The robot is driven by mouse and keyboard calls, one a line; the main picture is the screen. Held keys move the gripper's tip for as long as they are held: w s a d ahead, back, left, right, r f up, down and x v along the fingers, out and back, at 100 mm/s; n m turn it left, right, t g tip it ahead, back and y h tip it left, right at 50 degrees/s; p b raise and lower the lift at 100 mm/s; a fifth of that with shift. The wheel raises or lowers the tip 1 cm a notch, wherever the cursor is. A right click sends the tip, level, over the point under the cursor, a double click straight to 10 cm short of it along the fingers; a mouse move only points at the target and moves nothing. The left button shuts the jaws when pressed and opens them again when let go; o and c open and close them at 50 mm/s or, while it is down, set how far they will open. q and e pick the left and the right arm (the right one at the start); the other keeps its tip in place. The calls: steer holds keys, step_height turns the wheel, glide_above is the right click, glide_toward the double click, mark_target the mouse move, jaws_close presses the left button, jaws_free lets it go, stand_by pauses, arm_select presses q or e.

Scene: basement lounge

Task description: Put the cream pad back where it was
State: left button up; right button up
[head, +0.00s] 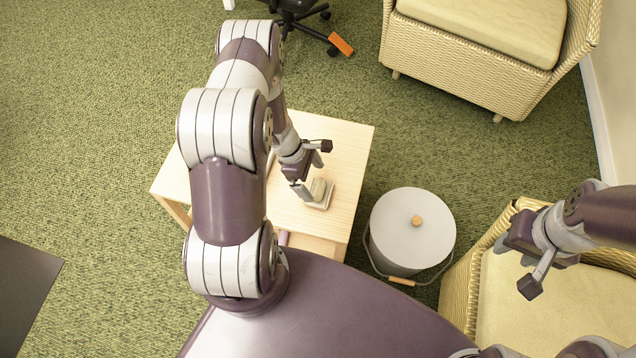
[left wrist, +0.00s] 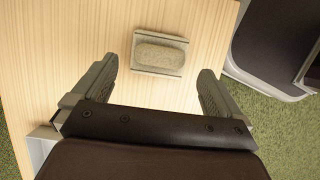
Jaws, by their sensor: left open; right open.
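A small cream-beige pad with rounded ends (head: 319,188) lies on a pale grey shallow holder (head: 327,201) on the light wooden table (head: 345,145). In the left wrist view the pad (left wrist: 160,52) sits on the holder (left wrist: 139,63), just beyond my fingertips. My left gripper (head: 313,170) is open and empty above the table, close to the pad; its fingers (left wrist: 159,72) are spread wider than the pad in the left wrist view. My right gripper (head: 515,265) is open and empty at the right, over the wicker chair.
A round grey lidded bin (head: 412,245) with a wooden knob stands right of the table. A wicker chair (head: 463,290) with a cream cushion is at lower right; a wicker seat (head: 480,70) stands at the back. An orange object (head: 341,44) lies by a wheeled black chair base (head: 300,20).

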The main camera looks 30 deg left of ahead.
arm_select(q)
steer(key=w+d+p+v, duration=0.1)
steer(key=p+v, duration=0.1)
steer(key=v, duration=0.5)
step_height(320, 180, up, 12)
steer(key=m+y, duration=0.2)
steer(key=m, duration=0.8)
glide_above(320, 193)
steer(key=s+d+r+m+y, duration=0.2)
steer(key=s+d+r+m, duration=0.2)
steer(key=s+r+m, duration=0.3)
step_height(320, 193, up, 3)
steer(key=m, duration=0.4)
steer(key=shift+s+d+b, duration=0.15)
steer(key=shift+s+b, duration=0.1)
steer(key=shift+b, duration=0.05)
